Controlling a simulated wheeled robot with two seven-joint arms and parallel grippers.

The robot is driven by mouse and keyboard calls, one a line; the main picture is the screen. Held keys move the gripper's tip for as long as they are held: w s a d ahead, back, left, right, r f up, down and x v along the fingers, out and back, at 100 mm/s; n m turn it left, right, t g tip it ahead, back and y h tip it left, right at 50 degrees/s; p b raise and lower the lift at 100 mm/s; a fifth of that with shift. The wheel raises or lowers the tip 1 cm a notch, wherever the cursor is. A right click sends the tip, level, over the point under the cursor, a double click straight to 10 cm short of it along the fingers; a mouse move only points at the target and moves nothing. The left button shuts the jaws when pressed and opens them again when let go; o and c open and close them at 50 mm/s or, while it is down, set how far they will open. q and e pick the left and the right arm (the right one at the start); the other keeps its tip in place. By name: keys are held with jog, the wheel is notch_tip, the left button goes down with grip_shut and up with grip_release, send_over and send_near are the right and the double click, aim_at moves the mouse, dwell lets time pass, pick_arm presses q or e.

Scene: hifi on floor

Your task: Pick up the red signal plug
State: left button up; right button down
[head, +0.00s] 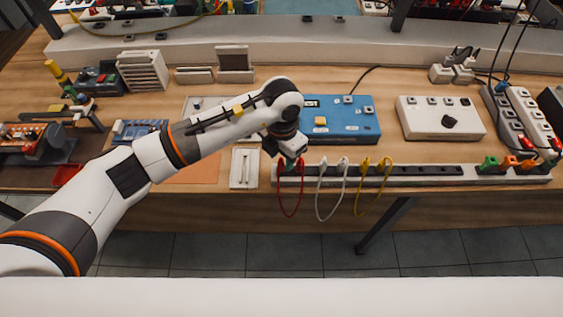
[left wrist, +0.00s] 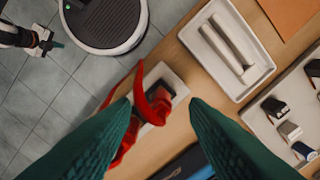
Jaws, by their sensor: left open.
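The red signal plug (left wrist: 158,104) shows in the left wrist view between my open green fingertips, at the end of a pale strip. The fingers stand on either side of it. I cannot tell whether they touch it. In the head view my left gripper (head: 287,160) is over the left end of the long socket strip (head: 425,181) and hides most of the plug. The red cable (head: 291,214) hangs in a loop over the bench's front edge. My right gripper (left wrist: 48,43) seems to show small at the upper left of the left wrist view, above the floor.
White (head: 331,205) and yellow cables (head: 362,207) loop down just right of the red one. A blue box (head: 350,128) stands close behind the strip. A white tray (head: 244,169) lies left of the gripper. Green and orange plugs (head: 489,162) fill the strip's right end.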

aim_at(282, 162)
pick_arm(q)
jog(key=shift+w+d+f+p, duration=0.1)
jog(key=shift+f+p, duration=0.2)
jog(key=shift+f, duration=1.35)
jog(key=shift+c, duration=0.3)
grip_shut()
jog(key=shift+r, duration=0.1)
